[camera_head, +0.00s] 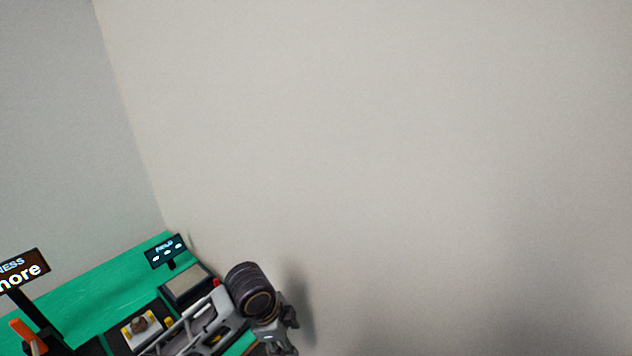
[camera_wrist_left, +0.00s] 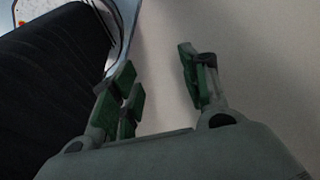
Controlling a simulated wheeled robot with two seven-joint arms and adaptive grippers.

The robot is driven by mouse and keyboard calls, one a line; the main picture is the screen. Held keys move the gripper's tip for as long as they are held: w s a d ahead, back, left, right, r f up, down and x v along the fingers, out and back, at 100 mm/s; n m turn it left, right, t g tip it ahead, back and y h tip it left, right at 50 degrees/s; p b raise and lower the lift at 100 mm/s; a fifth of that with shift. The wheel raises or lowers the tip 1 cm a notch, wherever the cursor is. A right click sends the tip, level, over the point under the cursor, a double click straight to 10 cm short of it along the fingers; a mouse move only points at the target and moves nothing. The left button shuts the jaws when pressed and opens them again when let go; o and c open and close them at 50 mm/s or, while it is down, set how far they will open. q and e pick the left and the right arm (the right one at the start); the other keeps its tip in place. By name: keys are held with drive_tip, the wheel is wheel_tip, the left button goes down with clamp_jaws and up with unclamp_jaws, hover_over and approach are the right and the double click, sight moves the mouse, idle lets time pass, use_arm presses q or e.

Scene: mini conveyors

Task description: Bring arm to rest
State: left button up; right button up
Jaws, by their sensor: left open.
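My left gripper (camera_wrist_left: 158,85) is open and empty in the left wrist view, its green-padded fingers spread apart against a pale wall. In the head view, my grey and black arm (camera_head: 250,290) shows at the bottom, in front of the right end of a green table (camera_head: 85,290). Its lower end is cut off by the picture's edge. The fingers cannot be made out there. My right gripper is in neither view.
A bare wall (camera_head: 400,150) fills most of the head view. A black surface (camera_wrist_left: 55,90) lies left of the gripper.

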use_arm(q)
drive_tip(key=s+a+f+n+t+y, duration=0.1)
drive_tip(key=s+a+f+n, duration=0.2)
drive_tip(key=s+a+n, duration=0.35)
drive_tip(key=s+a+f+n+t+y, duration=0.1)
drive_tip(key=s+a+f+n, duration=0.3)
drive_tip(key=a+n, duration=0.55)
wheel_tip(320, 180, down, 32)
drive_tip(key=s+g, duration=0.1)
drive_tip(key=s, duration=0.1)
drive_tip(key=s+a+f+g, duration=0.1)
drive_tip(key=s+a+f, duration=0.2)
drive_tip(key=s+f, duration=1.7)
drive_tip(key=s, duration=0.2)
drive_tip(key=shift+s+a+g+y, duration=0.15)
drive_tip(key=shift+s+g+y, duration=0.15)
drive_tip(key=shift+s, duration=0.1)
idle(0.6)
